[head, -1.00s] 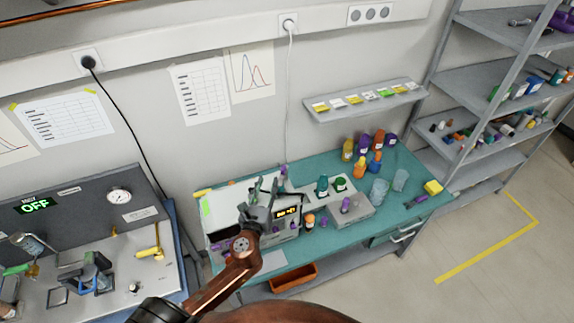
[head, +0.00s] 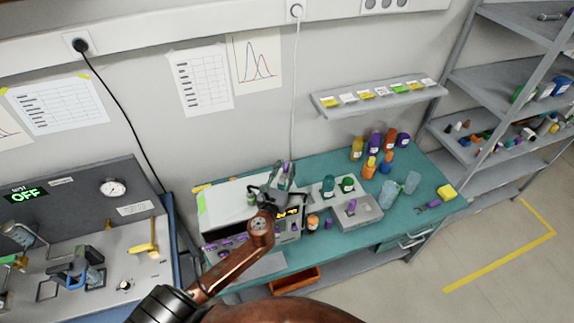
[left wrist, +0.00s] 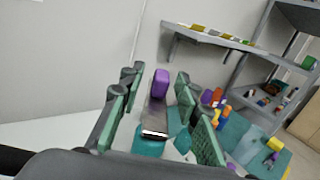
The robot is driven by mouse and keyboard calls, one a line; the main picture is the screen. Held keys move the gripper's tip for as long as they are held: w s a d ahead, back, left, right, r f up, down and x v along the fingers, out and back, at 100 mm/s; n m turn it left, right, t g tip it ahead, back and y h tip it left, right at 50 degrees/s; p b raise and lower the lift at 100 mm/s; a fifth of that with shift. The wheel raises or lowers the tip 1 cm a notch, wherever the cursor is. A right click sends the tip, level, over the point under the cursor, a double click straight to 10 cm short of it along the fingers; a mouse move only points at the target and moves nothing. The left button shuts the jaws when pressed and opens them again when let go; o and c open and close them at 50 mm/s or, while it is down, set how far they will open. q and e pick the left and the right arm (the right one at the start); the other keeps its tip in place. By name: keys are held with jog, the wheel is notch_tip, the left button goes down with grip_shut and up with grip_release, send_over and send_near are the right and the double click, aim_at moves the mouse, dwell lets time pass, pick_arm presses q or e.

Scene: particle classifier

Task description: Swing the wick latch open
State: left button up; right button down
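The white classifier box (head: 232,204) stands on the left part of the teal bench, with a small lit display on its front. A metal lever with a purple end (left wrist: 160,84), apparently the wick latch, stands up at the box's right end in the left wrist view. Its purple tip also shows in the head view (head: 287,168). My left gripper (head: 277,178) is over the box's right end. Its green-padded fingers (left wrist: 156,104) are open, one on each side of the lever, with gaps visible. The lever's base is partly hidden by the gripper. My right gripper is not in view.
Several bottles (head: 375,150) and clear beakers (head: 400,188) stand on the bench (head: 330,240) to the right. A grey tray (head: 366,214) with a purple-topped item sits nearer. A wall shelf (head: 380,98) hangs above. A control-panel bench (head: 110,265) stands at left.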

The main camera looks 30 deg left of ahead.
pick_arm(q)
jog(key=shift+x, duration=0.8)
jog(key=shift+c, duration=0.2)
grip_shut()
